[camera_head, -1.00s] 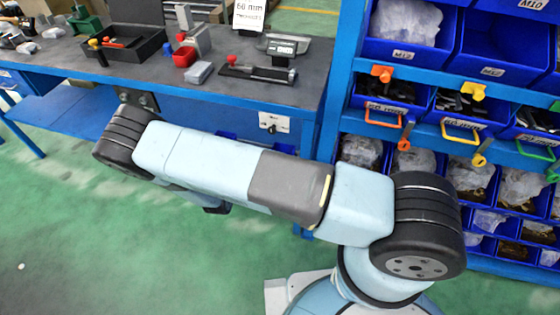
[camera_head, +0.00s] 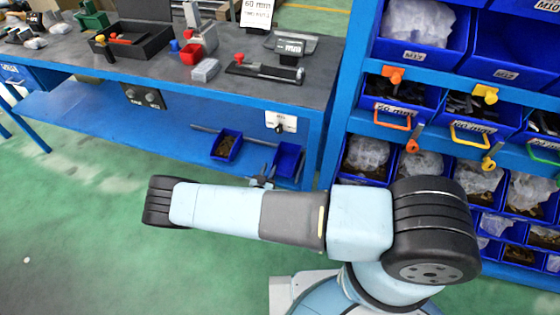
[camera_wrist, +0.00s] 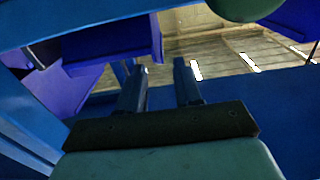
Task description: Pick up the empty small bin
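Two small blue bins sit on the low shelf under the workbench in the head view. The right one (camera_head: 287,160) shows no contents that I can make out, and the left one (camera_head: 226,146) holds brown pieces. My gripper (camera_head: 264,174) is partly hidden behind my arm, just in front of the shelf, close to the right bin's left side. In the wrist view my gripper (camera_wrist: 161,68) has its two dark fingers apart with nothing between them. A blue bin-like shape (camera_wrist: 108,42) lies left of the fingers there; I cannot tell which bin it is.
The workbench (camera_head: 180,75) stands over the low shelf (camera_head: 100,115), with tools and trays on top. A blue rack (camera_head: 342,100) of bins, several filled, stands close on the right. Green floor (camera_head: 80,220) is free at left.

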